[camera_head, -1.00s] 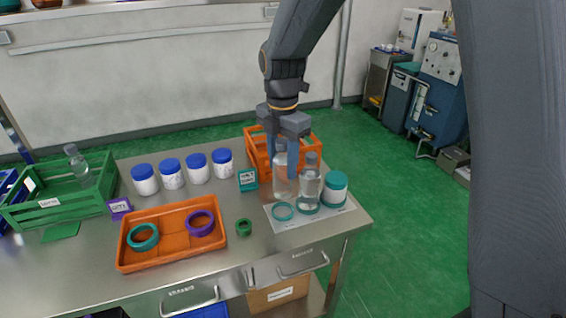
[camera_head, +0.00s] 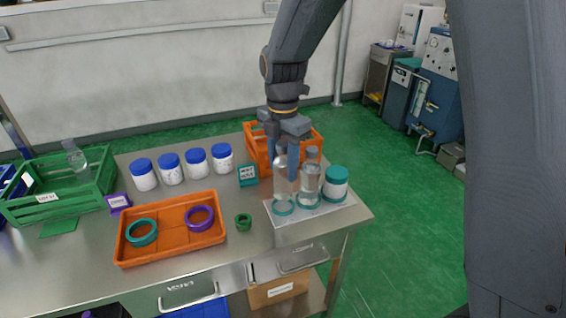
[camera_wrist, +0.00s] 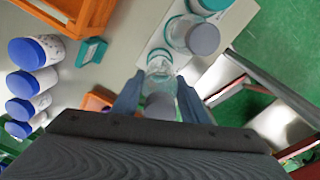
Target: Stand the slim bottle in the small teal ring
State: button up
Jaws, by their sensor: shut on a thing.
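My gripper (camera_head: 283,168) is shut on the slim clear bottle (camera_head: 283,188) and holds it upright. The bottle's base is at the small teal ring (camera_head: 283,208) on the white mat (camera_head: 280,220). I cannot tell whether it touches the mat or hangs slightly above. In the wrist view, the bottle (camera_wrist: 159,88) is between the two fingers, with its grey cap towards me and a teal rim around its far end.
Another clear bottle (camera_head: 310,180) stands close on the right, in a teal ring. A teal-lidded jar (camera_head: 335,185) is beyond it. An orange crate (camera_head: 258,150) is behind. A green ring (camera_head: 243,222) and an orange tray (camera_head: 172,251) lie left.

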aim_at(283, 143)
jog(key=shift+f+b, duration=0.95)
jog(key=shift+f, duration=1.4)
jog(key=o, duration=1.8)
jog(key=shift+r+p, duration=3.55)
jog(key=shift+r, duration=1)
